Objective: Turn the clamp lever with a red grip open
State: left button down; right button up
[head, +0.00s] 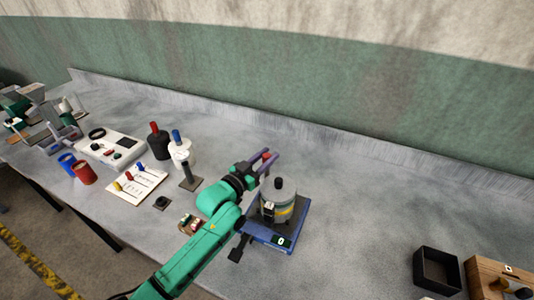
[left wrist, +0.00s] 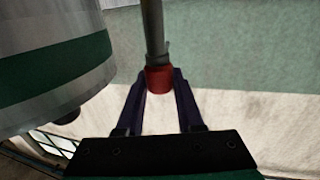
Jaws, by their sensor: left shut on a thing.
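The red grip (head: 266,156) of the clamp lever shows between the purple fingers of my left gripper (head: 269,164), behind the canister. In the left wrist view the red grip (left wrist: 159,80) sits at the end of a grey lever rod (left wrist: 153,30), between the fingertips of my left gripper (left wrist: 160,84). The gripper is shut on the red grip. The rest of the lever and its clamp are hidden in the head view. My right gripper is in neither view.
A grey canister (head: 279,190) with coloured bands stands on a blue scale (head: 278,231) reading 0, close to my left gripper. A white panel (head: 138,184) with coloured knobs and a black-and-red jar (head: 158,145) stand left. A black box (head: 437,270) lies right.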

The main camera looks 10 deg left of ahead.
pick_arm(q)
jog(key=shift+r, duration=0.2)
jog(key=c, duration=0.8)
grip_release()
jog(key=shift+o, duration=1.3)
jog(key=shift+f, duration=0.15)
jog(key=shift+s+a+f, duration=0.1)
jog(key=shift+s, duration=0.05)
jog(key=b+v, duration=0.3)
jog(key=v, duration=1.1)
